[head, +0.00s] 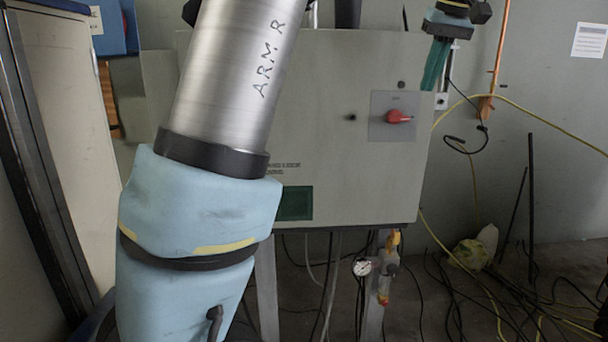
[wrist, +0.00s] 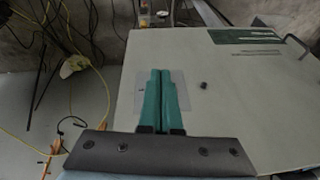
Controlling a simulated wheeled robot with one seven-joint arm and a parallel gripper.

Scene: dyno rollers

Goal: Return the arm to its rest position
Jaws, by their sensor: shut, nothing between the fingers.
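My gripper (head: 432,86) shows at the upper right of the head view, its teal fingers pointing down in front of the cabinet's upper right edge. In the wrist view my gripper (wrist: 161,74) is shut, the two green fingers side by side with nothing between them. My arm crosses the left half of the head view, a silver link marked "ARM R" above a pale blue padded link. Behind the fingers in the wrist view is the cabinet's pale switch plate (wrist: 143,82), partly covered by them.
A grey cabinet (head: 335,180) with a red rotary switch (head: 398,116) stands close behind my arm. A pressure gauge (head: 362,267) sits below it. Yellow and black cables (head: 470,290) cover the floor at right. A framed panel (head: 60,120) stands close at left.

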